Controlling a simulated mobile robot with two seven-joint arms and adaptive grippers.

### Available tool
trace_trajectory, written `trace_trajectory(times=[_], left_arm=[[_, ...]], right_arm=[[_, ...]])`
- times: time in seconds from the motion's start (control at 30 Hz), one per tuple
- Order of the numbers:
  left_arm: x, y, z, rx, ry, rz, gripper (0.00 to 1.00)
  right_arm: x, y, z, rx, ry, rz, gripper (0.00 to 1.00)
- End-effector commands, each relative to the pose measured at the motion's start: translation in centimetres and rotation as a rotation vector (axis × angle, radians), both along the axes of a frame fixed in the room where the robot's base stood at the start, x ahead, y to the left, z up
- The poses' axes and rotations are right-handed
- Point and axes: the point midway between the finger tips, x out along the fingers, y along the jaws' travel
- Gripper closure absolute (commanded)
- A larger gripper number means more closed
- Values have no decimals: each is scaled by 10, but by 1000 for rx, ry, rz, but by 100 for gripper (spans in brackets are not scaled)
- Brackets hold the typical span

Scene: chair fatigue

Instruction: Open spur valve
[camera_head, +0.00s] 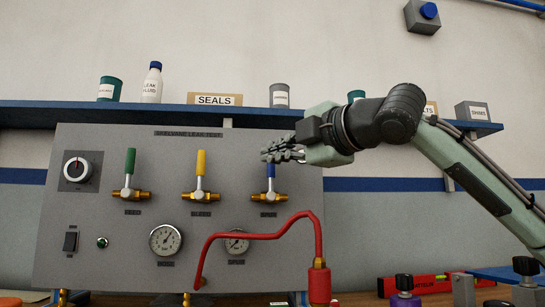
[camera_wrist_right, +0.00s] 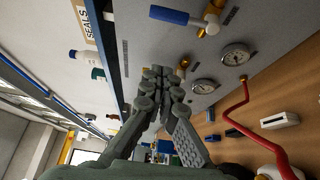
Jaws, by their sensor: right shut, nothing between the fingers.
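The panel (camera_head: 100,225) carries three brass valves with upright lever handles. The rightmost valve (camera_head: 268,198) has a blue handle (camera_head: 270,172); its label is too small to read surely, so I take it as the spur valve. My right gripper (camera_head: 268,153) is shut and empty, at the top of the blue handle, and hides its upper end in the head view. In the right wrist view the blue handle (camera_wrist_right: 170,15) lies past the closed fingertips (camera_wrist_right: 160,76), with a visible gap in the picture. My left gripper is not in view.
Green (camera_head: 130,162) and yellow (camera_head: 201,162) handles stand to the left. A red hose (camera_head: 262,236) arches in front of the panel below the gripper. Two gauges (camera_head: 165,239) sit lower on the panel. A blue-edged shelf (camera_head: 60,104) with containers runs just above it.

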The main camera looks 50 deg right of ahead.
Motion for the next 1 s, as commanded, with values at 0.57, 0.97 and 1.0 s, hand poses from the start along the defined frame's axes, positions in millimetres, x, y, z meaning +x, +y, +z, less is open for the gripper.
trace_trajectory(times=[0.57, 0.97, 1.0], left_arm=[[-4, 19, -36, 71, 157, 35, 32], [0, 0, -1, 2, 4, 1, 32], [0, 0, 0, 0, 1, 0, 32]], right_arm=[[83, -23, -1, 4, -4, 0, 100], [68, -49, 0, 1, 0, 0, 100], [67, -50, 0, 1, 0, 0, 100]])
